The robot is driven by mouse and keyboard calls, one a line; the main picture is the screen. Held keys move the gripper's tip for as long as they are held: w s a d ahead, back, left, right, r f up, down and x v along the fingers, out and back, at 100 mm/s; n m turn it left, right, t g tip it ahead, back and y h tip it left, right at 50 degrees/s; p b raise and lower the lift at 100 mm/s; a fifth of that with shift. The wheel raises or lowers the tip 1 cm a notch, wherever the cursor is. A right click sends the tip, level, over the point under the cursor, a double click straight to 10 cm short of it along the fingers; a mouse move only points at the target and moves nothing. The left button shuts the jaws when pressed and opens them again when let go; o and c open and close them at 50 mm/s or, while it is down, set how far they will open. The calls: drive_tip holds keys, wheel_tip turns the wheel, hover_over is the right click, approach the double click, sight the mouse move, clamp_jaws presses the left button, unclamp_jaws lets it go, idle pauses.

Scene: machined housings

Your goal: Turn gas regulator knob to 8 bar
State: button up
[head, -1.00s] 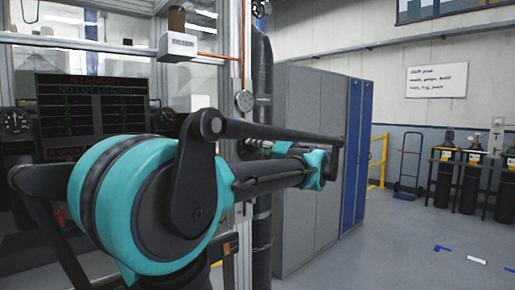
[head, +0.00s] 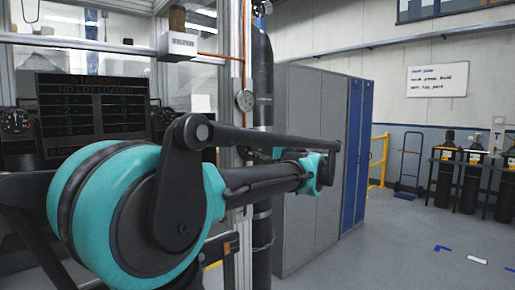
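I cannot make out a regulator knob or an 8 bar mark for certain. The end of the arm turns back left towards the post. My gripper (head: 250,155) shows only as a small dark part there, mostly hidden behind my black arm link, and its fingers cannot be made out.
A dark display (head: 95,112) stands behind my arm at left. A box with a label (head: 178,45) hangs above it. Grey and blue cabinets (head: 310,115) stand close behind my wrist. Black gas cylinders (head: 445,175) and a blue hand truck (head: 407,165) are far right, with open floor before them.

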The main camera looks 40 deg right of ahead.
drive_tip(key=m, duration=0.8)
drive_tip(key=m+h, duration=0.1)
drive_tip(key=m, duration=0.7)
drive_tip(key=shift+a+g, duration=0.1)
drive_tip(key=shift+g, duration=0.2)
drive_tip(key=o, duration=1.2)
drive_tip(key=shift+c, duration=0.2)
drive_tip(key=s, duration=1.2)
